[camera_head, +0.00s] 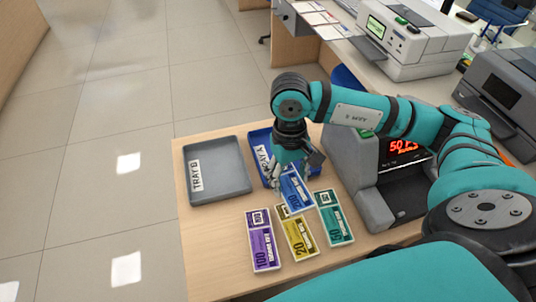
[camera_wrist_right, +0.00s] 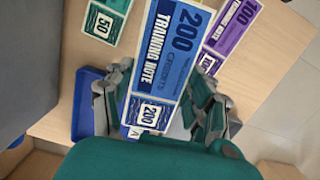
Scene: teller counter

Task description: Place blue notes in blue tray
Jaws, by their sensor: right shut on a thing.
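A blue 200 note (camera_head: 296,190) is held in my right gripper (camera_head: 293,170), above the near edge of the blue tray. In the right wrist view the blue note (camera_wrist_right: 168,60) stands between the fingers of my right gripper (camera_wrist_right: 165,100), which is shut on it. The blue tray (camera_head: 258,140), labelled Tray A, is partly hidden behind my right gripper and wrist; its blue rim also shows in the right wrist view (camera_wrist_right: 86,100). My left gripper is not in view.
A grey tray (camera_head: 231,192), labelled Tray B, lies left of the blue tray. Purple 100 (camera_head: 261,240), yellow 20 (camera_head: 298,235) and green 50 (camera_head: 334,218) notes lie in front. A note-counting machine (camera_head: 385,205) stands at right. Bare wood shows at the left front.

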